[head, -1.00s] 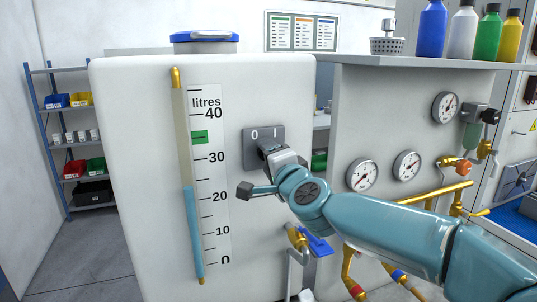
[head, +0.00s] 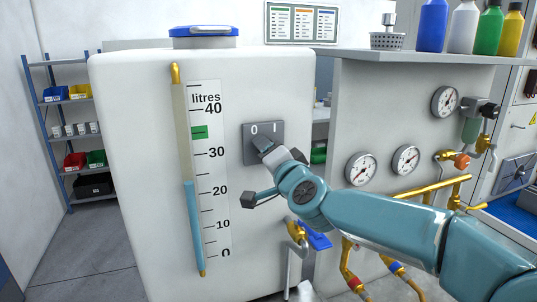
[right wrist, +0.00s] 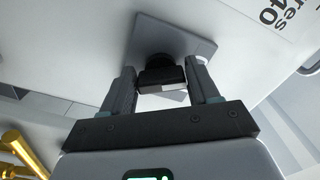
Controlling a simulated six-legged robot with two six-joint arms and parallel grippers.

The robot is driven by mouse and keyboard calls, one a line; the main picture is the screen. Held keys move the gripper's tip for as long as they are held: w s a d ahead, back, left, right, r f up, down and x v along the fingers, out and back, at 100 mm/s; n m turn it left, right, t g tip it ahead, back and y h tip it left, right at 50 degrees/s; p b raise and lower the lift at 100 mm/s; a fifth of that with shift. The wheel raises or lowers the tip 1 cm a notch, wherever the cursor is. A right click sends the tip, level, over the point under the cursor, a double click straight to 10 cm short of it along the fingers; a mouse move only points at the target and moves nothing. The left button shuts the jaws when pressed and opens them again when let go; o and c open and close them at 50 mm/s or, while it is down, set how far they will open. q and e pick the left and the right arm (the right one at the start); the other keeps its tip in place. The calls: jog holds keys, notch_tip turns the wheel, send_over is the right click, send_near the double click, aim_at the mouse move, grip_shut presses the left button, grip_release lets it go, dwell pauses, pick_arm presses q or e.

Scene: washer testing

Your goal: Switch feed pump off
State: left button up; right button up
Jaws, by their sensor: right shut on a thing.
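The feed pump switch is a grey square plate (head: 252,132) marked 0 and I on the white tank (head: 135,160). Its black knob (right wrist: 160,68) shows in the right wrist view, between the two fingers. My right gripper (head: 266,147) is shut on the knob, and my arm reaches in from the right. The knob is mostly hidden in the head view, so its exact setting is unclear. The tank's level gauge (head: 194,225) shows blue liquid a little above 20 litres, below the green mark (head: 200,132). My left gripper is not in view.
Pressure gauges (head: 361,169) and brass pipes (head: 420,190) are on the panel to the right. A blue-handled valve (head: 318,241) sits below my wrist. Bottles (head: 432,27) stand on the shelf above. A rack with bins (head: 75,160) stands at the left.

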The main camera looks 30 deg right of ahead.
jog(key=shift+f, duration=0.3)
jog(key=o, duration=0.9)
jog(key=shift+o, duration=0.3)
jog(key=shift+s+r, duration=0.15)
jog(key=shift+r, duration=0.1)
jog(key=v, duration=1.6)
jog(key=shift+s+p, duration=0.2)
jog(key=shift+p, duration=0.2)
jog(key=shift+f, duration=0.1)
jog(key=shift+s, duration=0.1)
